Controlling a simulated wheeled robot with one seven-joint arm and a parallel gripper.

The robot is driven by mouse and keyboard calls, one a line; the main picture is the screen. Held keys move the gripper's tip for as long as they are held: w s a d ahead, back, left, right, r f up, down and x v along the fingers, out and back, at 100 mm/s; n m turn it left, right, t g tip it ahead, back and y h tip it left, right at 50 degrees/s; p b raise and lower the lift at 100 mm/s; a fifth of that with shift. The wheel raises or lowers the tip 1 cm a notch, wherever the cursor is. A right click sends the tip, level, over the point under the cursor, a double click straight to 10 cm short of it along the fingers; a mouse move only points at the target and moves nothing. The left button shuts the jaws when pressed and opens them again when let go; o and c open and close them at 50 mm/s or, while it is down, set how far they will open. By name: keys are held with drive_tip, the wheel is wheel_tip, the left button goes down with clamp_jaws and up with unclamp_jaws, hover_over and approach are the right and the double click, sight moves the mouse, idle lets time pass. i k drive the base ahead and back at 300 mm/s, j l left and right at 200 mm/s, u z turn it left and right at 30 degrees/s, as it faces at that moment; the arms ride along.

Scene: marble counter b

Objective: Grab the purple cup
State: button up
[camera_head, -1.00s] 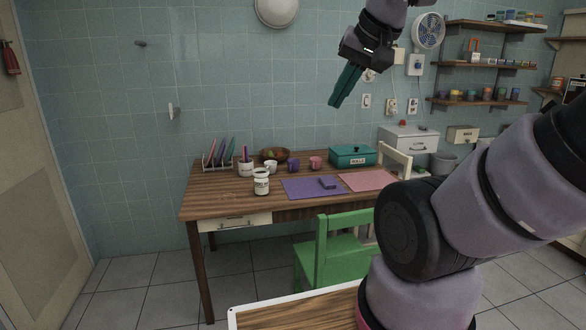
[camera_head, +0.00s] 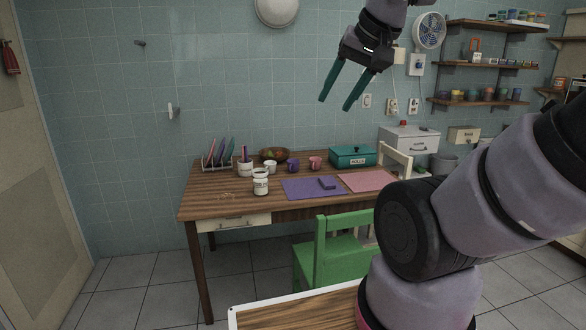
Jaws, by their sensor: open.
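The purple cup (camera_head: 293,166) is a small mug standing upright near the back of the wooden table (camera_head: 225,202). It sits between a white cup (camera_head: 271,167) on its left and a pink cup (camera_head: 315,163) on its right. My gripper (camera_head: 335,104) is open and empty. Its two green fingers point down and to the left, high above the table, up and to the right of the purple cup.
A wooden bowl (camera_head: 274,154) stands behind the cups. A white jar (camera_head: 261,183), a pencil holder (camera_head: 245,168) and a plate rack (camera_head: 218,155) stand to the left. A teal box (camera_head: 353,156) is at the right. A purple mat (camera_head: 300,188) lies in front; a green chair (camera_head: 325,260) stands before the table.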

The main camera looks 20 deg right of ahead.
sight(293, 164)
drive_tip(key=l+u, duration=0.4)
drive_tip(key=l, duration=0.7)
drive_tip(key=l+u, duration=0.4)
drive_tip(key=l, duration=0.7)
drive_tip(key=l+u, duration=0.2)
drive_tip(key=l, duration=0.2)
drive_tip(key=k+l+u, duration=0.25)
drive_tip(key=l, duration=0.15)
drive_tip(key=l+u, duration=0.2)
drive_tip(key=l, duration=0.2)
drive_tip(key=k+l+u, duration=0.2)
drive_tip(key=l, duration=0.15)
drive_tip(key=i+l+u, duration=0.1)
drive_tip(key=l+u, duration=0.15)
drive_tip(key=l, duration=0.5)
drive_tip(key=l+u, duration=0.25)
drive_tip(key=l, duration=0.5)
drive_tip(key=i, duration=0.05)
